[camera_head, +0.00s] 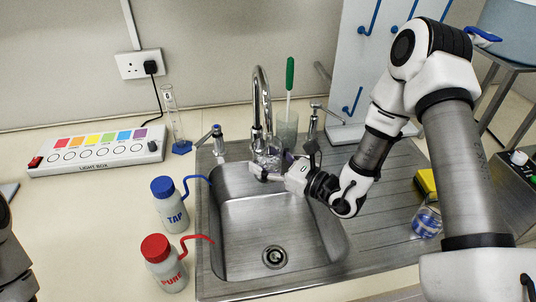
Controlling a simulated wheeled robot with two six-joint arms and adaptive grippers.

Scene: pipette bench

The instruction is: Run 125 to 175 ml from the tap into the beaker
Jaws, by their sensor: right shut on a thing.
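The tap (262,97) is a chrome gooseneck rising behind the steel sink, with its spout over the bowl's back edge. My right gripper (268,168) is shut on a small clear glass beaker (269,153) below the spout, above the back of the sink. The beaker is small and partly hidden by the gripper. I cannot tell its water level or whether water is running. Tap levers stand on both sides, one blue-tipped (216,131) at the left and one (315,118) at the right, close to my right wrist. My left gripper is not in view; only part of my left arm shows.
Wash bottles labelled TAP (171,212) and PURE (164,270) stand left of the sink (235,245). A measuring cylinder (172,118) and light box (97,150) are farther left. A blue-marked glass vessel (427,222) stands right.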

